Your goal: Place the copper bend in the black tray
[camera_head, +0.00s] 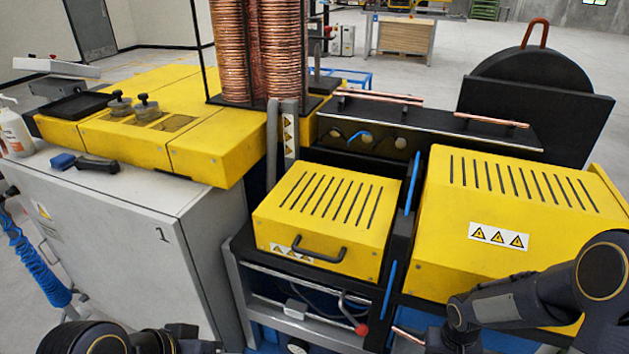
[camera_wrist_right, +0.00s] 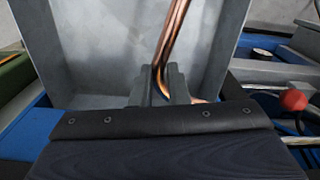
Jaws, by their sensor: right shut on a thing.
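In the right wrist view, my right gripper (camera_wrist_right: 165,88) is shut on the copper bend (camera_wrist_right: 177,38), whose tube rises from between the fingers toward the top edge. A short copper part also shows just right of the fingers; its link to the held tube is hidden. In the head view, a short copper end (camera_head: 407,335) shows at the bottom, beside my right arm. A black tray (camera_head: 77,106) lies on the yellow machine at the far left, well away from the right gripper. Only dark links of my left arm show at the bottom left.
A grey metal bin (camera_wrist_right: 105,60) surrounds the gripper's area in the wrist view. A red-knobbed lever (camera_head: 360,328) is nearby. Yellow housings (camera_head: 325,215) and copper coils (camera_head: 235,50) stand between. A black-handled tool (camera_head: 97,165) lies on the white cabinet (camera_head: 120,210).

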